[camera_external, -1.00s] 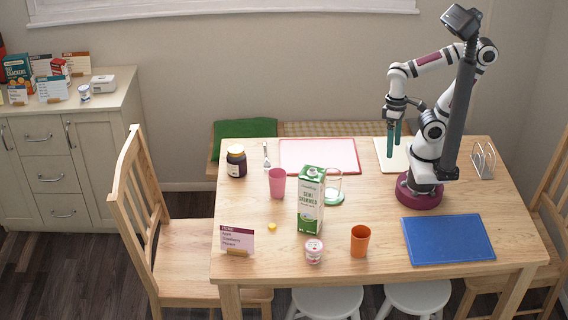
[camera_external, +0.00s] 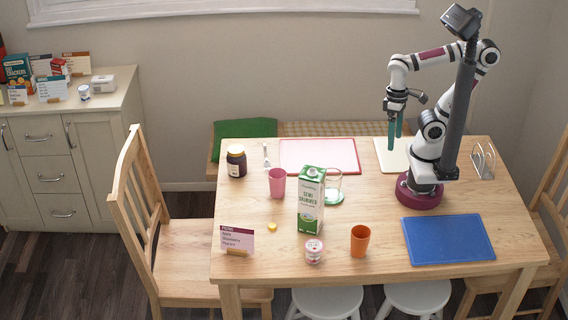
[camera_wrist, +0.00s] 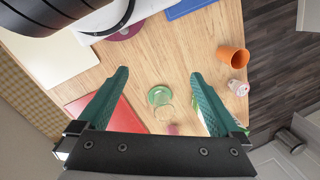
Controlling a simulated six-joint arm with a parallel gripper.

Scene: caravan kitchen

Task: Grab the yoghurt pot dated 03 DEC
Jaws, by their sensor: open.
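A small white-and-pink yoghurt pot (camera_external: 313,251) stands upright near the table's front edge, left of the orange cup. It also shows at the right of the wrist view (camera_wrist: 238,88). Its date is too small to read. Another small white pot (camera_external: 84,92) stands on the sideboard at the left; its print is unreadable too. My gripper (camera_external: 395,142), with teal fingers, is open and empty above the back right of the table, far from both pots. The open fingers (camera_wrist: 160,78) show in the wrist view with nothing between them close by.
A milk carton (camera_external: 311,200) stands just behind the pot, with a pink cup (camera_external: 277,183) and a glass (camera_external: 334,182) near it. The orange cup (camera_external: 360,241), a blue board (camera_external: 447,240) and a sign card (camera_external: 237,241) are around it. A dark jar (camera_external: 236,161) stands back left.

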